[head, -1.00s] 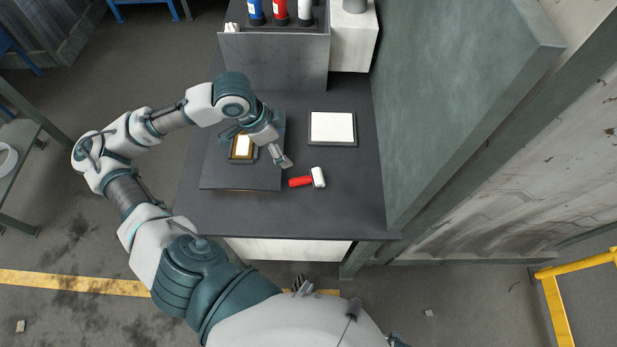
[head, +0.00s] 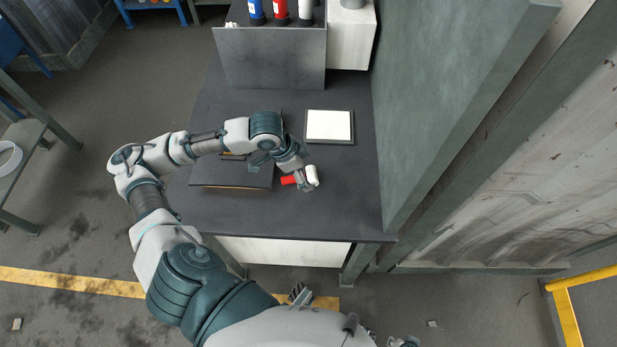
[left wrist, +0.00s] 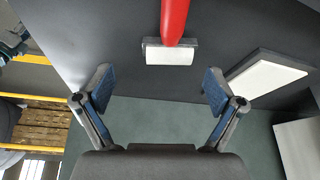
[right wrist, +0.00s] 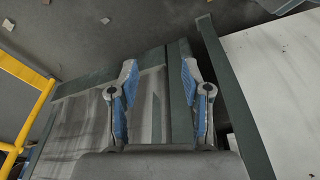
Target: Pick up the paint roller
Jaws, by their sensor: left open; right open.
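The paint roller lies on the dark tabletop, with a red handle (head: 289,181) and a white roller head (head: 312,175). My left gripper (head: 304,181) is at the roller in the head view and covers part of it. In the left wrist view the roller head (left wrist: 170,52) and red handle (left wrist: 174,18) show ahead of the open fingers of the left gripper (left wrist: 158,85), with nothing between them. My right gripper (right wrist: 158,80) is open and empty, away from the table, with floor and wall ahead of it.
A white-topped tray (head: 329,126) lies behind the roller on the dark table (head: 345,200). A dark panel (head: 232,172) lies left of the roller, partly under my arm. A tall green-grey wall panel (head: 440,110) bounds the right side. Paint bottles (head: 280,10) stand at the back.

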